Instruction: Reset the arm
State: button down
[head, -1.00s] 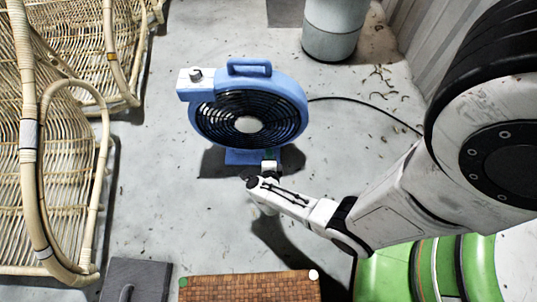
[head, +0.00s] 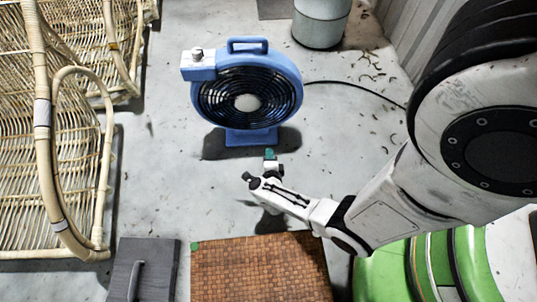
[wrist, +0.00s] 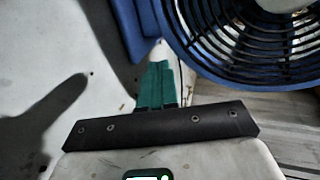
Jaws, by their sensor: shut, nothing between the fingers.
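My arm reaches in from the right in the head view. My gripper (head: 270,154) has green fingertips and is in front of the blue fan's base, empty. In the wrist view the green fingers (wrist: 157,86) are together with nothing between them. The blue fan (head: 247,97) stands upright on the floor with a handle on top and a control box at its upper left. Its grille also fills the upper right of the wrist view (wrist: 250,40).
Rattan chairs (head: 72,165) stand along the left. A brown woven panel (head: 260,270) and a dark grey board with a handle (head: 145,265) lie at the front. A green rounded object (head: 400,275) is at the lower right. A grey cylindrical bin (head: 320,25) stands at the back. Floor left of the fan is clear.

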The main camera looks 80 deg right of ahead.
dwell(0.3)
jog(key=w+a+r+n+t+y, duration=0.3)
jog(key=w+a+r+n+t, duration=0.15)
jog(key=w, duration=0.25)
jog(key=w+a+r+n+t+y, duration=0.3)
jog(key=w+n+t, duration=0.1)
jog(key=w+n, duration=0.15)
jog(key=w+a+r+n+g+y+p, duration=0.1)
jog(key=a+r+n+y, duration=0.2)
jog(key=a+n+y, duration=0.3)
jog(key=w+a+r+n+g+y+p, duration=0.1)
jog(key=w+a+r+n+y, duration=0.1)
jog(key=a+r+n+y, duration=0.4)
jog(key=s+r+n+g+h, duration=0.2)
jog(key=s+r+n+g, duration=0.3)
jog(key=s, duration=0.4)
jog(key=s+r+n+g+h, duration=0.3)
jog(key=s+r+n+g, duration=0.15)
jog(key=s, duration=0.55)
notch_tip(320, 180, up, 38)
jog(key=p, duration=3.8)
jog(key=shift+w+f, duration=0.25)
jog(key=shift+w, duration=0.1)
